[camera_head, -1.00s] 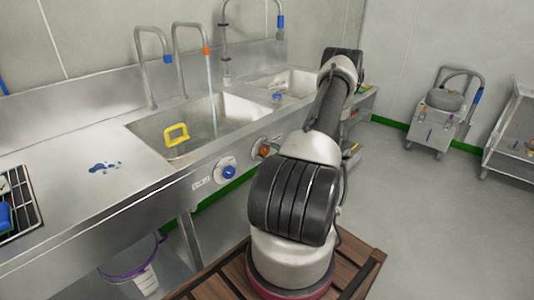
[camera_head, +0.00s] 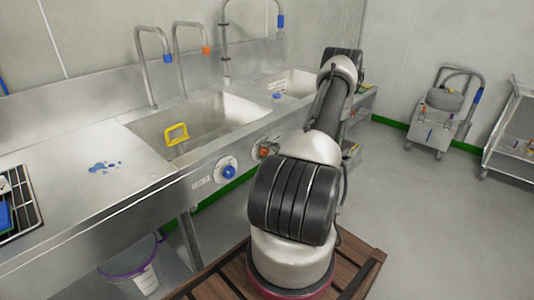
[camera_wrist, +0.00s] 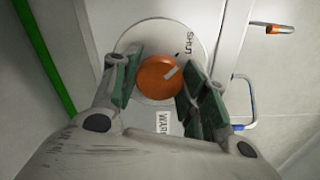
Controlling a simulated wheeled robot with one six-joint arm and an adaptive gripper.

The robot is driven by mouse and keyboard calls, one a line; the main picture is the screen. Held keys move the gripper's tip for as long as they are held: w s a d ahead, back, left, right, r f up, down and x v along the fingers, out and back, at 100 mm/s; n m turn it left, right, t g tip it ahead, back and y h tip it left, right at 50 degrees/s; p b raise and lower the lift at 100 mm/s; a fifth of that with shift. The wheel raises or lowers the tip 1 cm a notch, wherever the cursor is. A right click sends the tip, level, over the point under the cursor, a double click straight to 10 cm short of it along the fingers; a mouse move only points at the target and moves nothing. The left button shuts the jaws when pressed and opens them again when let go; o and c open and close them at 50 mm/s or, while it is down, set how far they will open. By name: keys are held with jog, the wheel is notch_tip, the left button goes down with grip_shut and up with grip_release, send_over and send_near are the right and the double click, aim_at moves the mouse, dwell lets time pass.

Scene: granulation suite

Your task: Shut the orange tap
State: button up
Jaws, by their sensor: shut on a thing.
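The orange tap (camera_wrist: 155,78) is a round knob on a round white dial plate (camera_wrist: 138,50), facing my wrist camera. Its pale pointer mark points up and right, toward the word SHUT on the plate. My gripper (camera_wrist: 160,84) has a green-padded finger on each side of the knob and is shut on it. In the head view the orange knob (camera_head: 264,151) shows in part beside my arm, which hides my gripper. The spout with the orange band (camera_head: 206,51) has no water running from it.
A blue knob (camera_head: 229,172) sits left of the orange one on the sink front. A blue-banded spout (camera_head: 167,59) stands at the back. A yellow-framed item (camera_head: 177,134) is in the sink. A trolley (camera_head: 435,125) stands at the right, with open floor before it.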

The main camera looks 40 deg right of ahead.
jog(key=o, duration=1)
jog(key=shift+o, duration=0.2)
jog(key=shift+s, duration=0.1)
jog(key=s, duration=1.2)
jog(key=shift+d, duration=0.4)
